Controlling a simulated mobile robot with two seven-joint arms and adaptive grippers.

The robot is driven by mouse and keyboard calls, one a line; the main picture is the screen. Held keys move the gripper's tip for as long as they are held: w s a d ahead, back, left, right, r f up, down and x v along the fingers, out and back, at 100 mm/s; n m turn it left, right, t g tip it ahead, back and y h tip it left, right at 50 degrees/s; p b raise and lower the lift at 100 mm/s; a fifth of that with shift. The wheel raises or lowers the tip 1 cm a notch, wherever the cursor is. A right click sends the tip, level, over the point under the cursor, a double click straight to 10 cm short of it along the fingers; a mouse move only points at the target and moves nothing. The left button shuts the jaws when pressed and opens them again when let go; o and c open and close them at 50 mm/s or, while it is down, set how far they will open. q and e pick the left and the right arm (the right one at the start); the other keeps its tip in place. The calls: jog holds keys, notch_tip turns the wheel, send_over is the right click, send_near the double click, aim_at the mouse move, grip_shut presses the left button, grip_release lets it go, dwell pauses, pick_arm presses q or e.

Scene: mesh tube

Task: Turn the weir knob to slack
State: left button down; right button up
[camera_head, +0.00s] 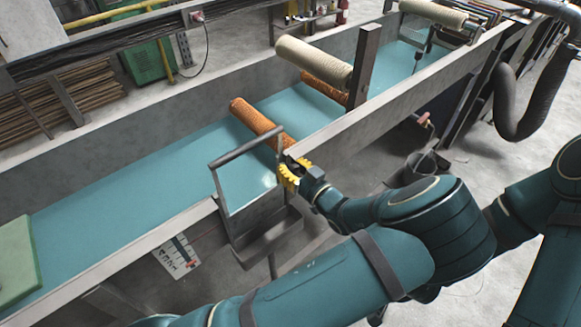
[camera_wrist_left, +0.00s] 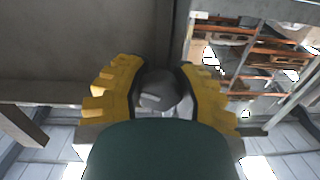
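The weir knob (camera_wrist_left: 158,92) is a small dark grey round knob with a pale mark on its face, seen in the left wrist view. My left gripper (camera_wrist_left: 160,80) has its two yellow ribbed fingers on either side of it, their dark inner faces against its sides. In the head view my left gripper (camera_head: 292,172) is at the near wall of the trough, beside a grey metal weir frame (camera_head: 222,192) with a dark top bar; the knob is hidden there by the gripper. My right gripper is not in view.
A long trough holds teal liquid (camera_head: 130,190), with orange mesh rollers (camera_head: 252,118) and a cream roller (camera_head: 312,62) across it. A green board (camera_head: 16,260) lies at left.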

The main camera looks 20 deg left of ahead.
aim_at(296, 173)
pick_arm(q)
jog(key=shift+f, duration=0.15)
jog(key=shift+n+b, duration=0.45)
jog(key=shift+n, duration=0.25)
jog(key=shift+d+n, duration=0.1)
jog(key=shift+n, duration=0.7)
jog(key=c, duration=0.6)
grip_release()
jog(key=shift+v, duration=3.75)
